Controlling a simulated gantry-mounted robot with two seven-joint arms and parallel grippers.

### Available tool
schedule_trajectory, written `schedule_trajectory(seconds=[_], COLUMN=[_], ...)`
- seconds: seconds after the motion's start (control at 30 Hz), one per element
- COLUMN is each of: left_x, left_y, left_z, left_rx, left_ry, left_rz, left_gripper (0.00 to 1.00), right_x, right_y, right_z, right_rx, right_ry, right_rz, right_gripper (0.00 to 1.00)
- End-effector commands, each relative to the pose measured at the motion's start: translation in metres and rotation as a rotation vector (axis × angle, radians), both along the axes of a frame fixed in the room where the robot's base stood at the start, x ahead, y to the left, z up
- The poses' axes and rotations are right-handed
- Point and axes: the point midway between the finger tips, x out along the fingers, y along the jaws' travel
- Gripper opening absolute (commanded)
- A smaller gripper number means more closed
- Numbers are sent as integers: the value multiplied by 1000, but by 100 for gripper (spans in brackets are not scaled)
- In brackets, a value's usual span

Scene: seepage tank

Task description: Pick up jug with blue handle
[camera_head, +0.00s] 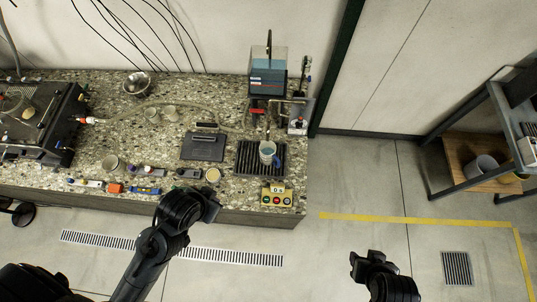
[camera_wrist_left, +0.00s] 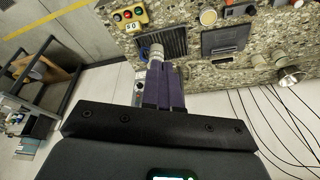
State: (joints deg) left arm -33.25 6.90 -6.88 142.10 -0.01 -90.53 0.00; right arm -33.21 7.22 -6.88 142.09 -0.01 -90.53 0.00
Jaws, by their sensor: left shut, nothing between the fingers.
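The jug with the blue handle (camera_head: 266,147) stands on a black ribbed tray (camera_head: 245,162) near the right end of the speckled counter. Its blue handle points toward the lower right. In the left wrist view the jug (camera_wrist_left: 156,50) shows just beyond the fingertips, its lower part hidden by them. My left gripper (camera_head: 211,205) is in front of the counter edge, to the lower left of the jug and apart from it. Its fingers (camera_wrist_left: 165,72) are together and empty. My right gripper (camera_head: 364,264) is over the floor at the lower right; its jaws are not clear.
A control box with coloured buttons (camera_head: 277,196) stands in front of the tray. A blue-filled tank (camera_head: 267,75) stands behind it. A dark scale-like plate (camera_head: 203,147) and a small round cup (camera_head: 213,175) are to the left.

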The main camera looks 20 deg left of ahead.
Motion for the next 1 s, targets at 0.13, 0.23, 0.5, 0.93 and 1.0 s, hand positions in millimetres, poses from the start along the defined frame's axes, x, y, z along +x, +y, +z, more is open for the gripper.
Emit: schedule_trajectory(seconds=[0.13,0.23,0.5,0.93,1.0], left_x=[0,0,0,56,72], left_y=[1,2,1,-15,-24], left_z=[0,0,0,5,-4], left_rx=[5,7,5,-115,-161], left_ry=[0,0,-1,-298,-390], left_rz=[-4,-4,-3,87,93], left_gripper=[18,34,44,44,44], right_x=[0,0,0,0,0], right_y=[1,1,2,2,2], right_z=[0,0,0,0,0], right_rx=[3,5,9,8,7], right_ry=[0,0,0,0,0], right_rz=[-2,-4,-6,-6,-4], right_gripper=[43,43,43,43,43])
